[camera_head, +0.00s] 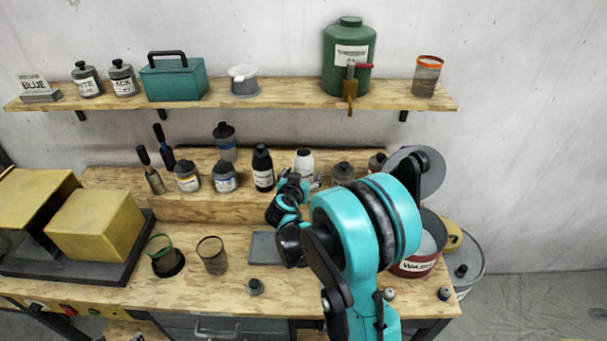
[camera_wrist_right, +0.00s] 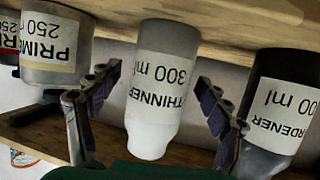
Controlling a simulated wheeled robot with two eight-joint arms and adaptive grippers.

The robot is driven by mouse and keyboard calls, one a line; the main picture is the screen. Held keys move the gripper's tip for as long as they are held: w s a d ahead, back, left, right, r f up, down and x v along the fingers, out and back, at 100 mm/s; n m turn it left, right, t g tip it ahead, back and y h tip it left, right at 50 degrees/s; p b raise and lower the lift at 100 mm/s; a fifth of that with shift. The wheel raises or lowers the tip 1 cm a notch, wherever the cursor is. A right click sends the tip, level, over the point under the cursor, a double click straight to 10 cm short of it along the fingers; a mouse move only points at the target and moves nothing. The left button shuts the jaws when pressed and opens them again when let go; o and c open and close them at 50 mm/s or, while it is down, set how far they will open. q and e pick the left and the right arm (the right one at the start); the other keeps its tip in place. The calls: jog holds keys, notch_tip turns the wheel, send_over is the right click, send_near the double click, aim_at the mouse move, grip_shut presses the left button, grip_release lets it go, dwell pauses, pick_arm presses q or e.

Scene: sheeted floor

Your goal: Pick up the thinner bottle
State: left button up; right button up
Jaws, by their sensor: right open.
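My left gripper is not in view.
The black hardener bottle (camera_wrist_right: 282,110) and the grey primer can (camera_wrist_right: 55,45) stand close on either side. Other jars line the ledge (camera_head: 200,207). A wall shelf (camera_head: 290,101) hangs above. A red waste bin (camera_head: 415,262) is at the right.

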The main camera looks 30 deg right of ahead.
jog(key=shift+w+d+f, duration=0.25)
jog(key=shift+w+d, duration=0.1)
jog(key=shift+w, duration=0.05)
jog(key=shift+s+a+r, duration=0.1)
jog(key=c, duration=1.7)
